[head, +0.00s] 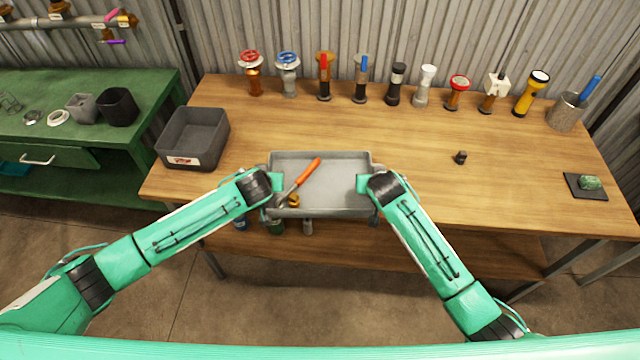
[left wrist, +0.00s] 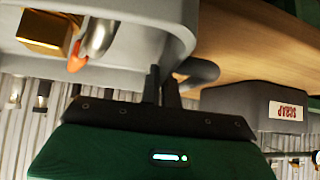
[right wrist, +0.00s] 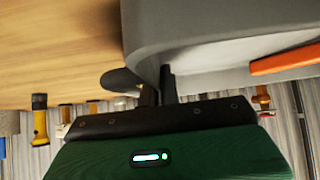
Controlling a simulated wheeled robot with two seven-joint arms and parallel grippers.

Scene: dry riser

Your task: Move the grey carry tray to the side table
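The grey carry tray (head: 335,192) is level at the front edge of the wooden bench; I cannot tell whether it touches the top. It holds an orange-handled tool (head: 307,171) and a brass piece (head: 293,200). My left gripper (head: 277,184) is at its left end; in the left wrist view the fingers (left wrist: 161,86) are close together on the handle. My right gripper (head: 364,184) is at its right end; in the right wrist view the fingers (right wrist: 157,88) are likewise closed at the handle. The green side table (head: 100,85) stands at the far left.
A dark scrap bin (head: 193,138) sits on the bench left of the tray. Several valves and torches line the bench's back. A grey block (head: 81,108) and a black cup (head: 118,107) stand on the green table. The bench right of the tray is mostly clear.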

